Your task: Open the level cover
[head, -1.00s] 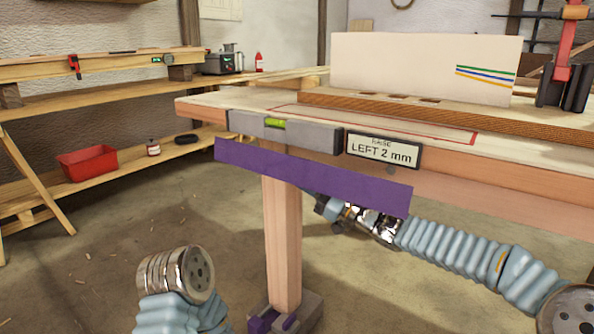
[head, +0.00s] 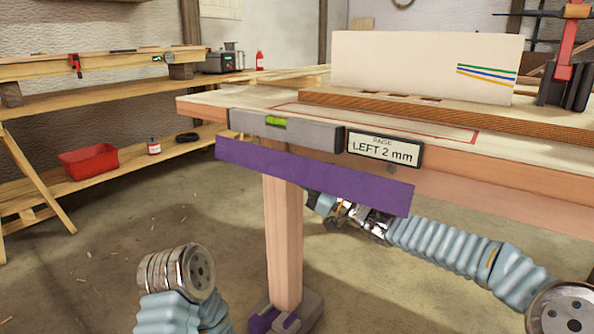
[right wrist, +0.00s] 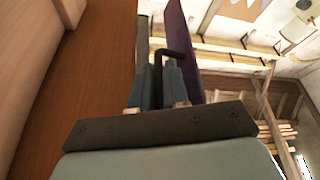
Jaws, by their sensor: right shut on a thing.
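The level cover (head: 310,178) is a long purple strip hanging along the table's front edge, below the grey spirit level (head: 285,132) with its green vial. The vial shows uncovered from above. In the head view my right arm reaches in beneath the cover, and the gripper's tips are hidden behind it. In the right wrist view the purple cover (right wrist: 180,35) stands beside my right gripper (right wrist: 165,85), which is shut on a black bent handle (right wrist: 172,56). Whether the handle joins the cover is hard to see. My left gripper is out of view.
A sign reading "LEFT 2 mm" (head: 384,149) is fixed right of the level. The wooden table (head: 220,103) has a thick leg (head: 284,240) near my right gripper. A shelf with a red bin (head: 90,160) stands at left. The floor between is open.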

